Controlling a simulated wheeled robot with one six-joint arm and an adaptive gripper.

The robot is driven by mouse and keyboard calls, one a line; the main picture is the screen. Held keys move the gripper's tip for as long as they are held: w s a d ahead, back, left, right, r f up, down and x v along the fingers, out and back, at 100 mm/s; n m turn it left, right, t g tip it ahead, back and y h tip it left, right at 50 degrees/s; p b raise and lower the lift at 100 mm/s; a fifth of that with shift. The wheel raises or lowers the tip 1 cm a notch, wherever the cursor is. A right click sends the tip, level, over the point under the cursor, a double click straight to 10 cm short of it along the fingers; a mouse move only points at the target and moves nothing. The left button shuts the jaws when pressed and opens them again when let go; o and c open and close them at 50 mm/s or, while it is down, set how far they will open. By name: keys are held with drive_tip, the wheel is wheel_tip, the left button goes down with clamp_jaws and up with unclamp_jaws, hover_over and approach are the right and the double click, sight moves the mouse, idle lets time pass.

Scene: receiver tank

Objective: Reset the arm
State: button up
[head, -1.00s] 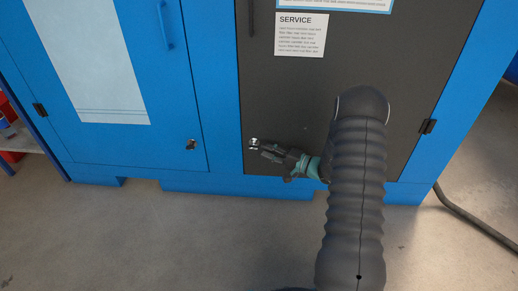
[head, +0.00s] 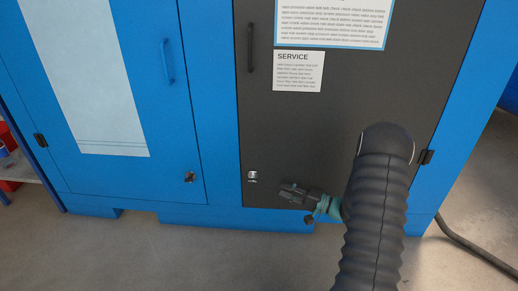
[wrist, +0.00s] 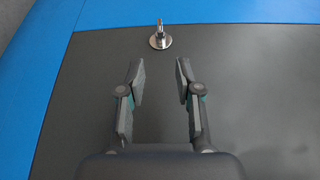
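My gripper (head: 284,189) is in front of the lower part of the dark grey cabinet door (head: 350,110), pointing left in the head view. In the wrist view my gripper (wrist: 158,75) is open, with nothing between its two fingers. A small silver lock with a key-like piece (head: 252,176) sits on the door's lower left, apart from the fingertips. The same lock (wrist: 160,38) shows beyond the fingertips in the wrist view.
A blue door (head: 110,100) with a handle (head: 167,62) and its own lock (head: 190,177) stands left. The dark door has a black handle (head: 250,48) and a SERVICE sign (head: 298,71). A hose (head: 475,246) lies at right. The floor in front is clear.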

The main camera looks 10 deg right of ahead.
drive_tip(key=s+a+f+m+g, duration=0.3)
drive_tip(key=s+f+g, duration=0.2)
drive_tip(key=s, duration=0.2)
drive_tip(key=s+a+r+n+g+h+p, duration=0.25)
drive_tip(key=s+r+g, duration=0.35)
drive_tip(key=s, duration=0.4)
drive_tip(key=s+a+r+n+t+h+p, duration=0.1)
drive_tip(key=s+r+h, duration=0.3)
drive_tip(key=r, duration=0.7)
drive_tip(key=s+a+r+n+t+h+p, duration=0.1)
drive_tip(key=s+r+n+t+h+p, duration=0.1)
drive_tip(key=s+r, duration=0.4)
drive_tip(key=s+a+r+n+t+h+p, duration=0.2)
drive_tip(key=s+r+n+h+p, duration=0.3)
drive_tip(key=r, duration=1.1)
drive_tip(key=shift+s+h, duration=0.35)
drive_tip(key=shift+s, duration=0.25)
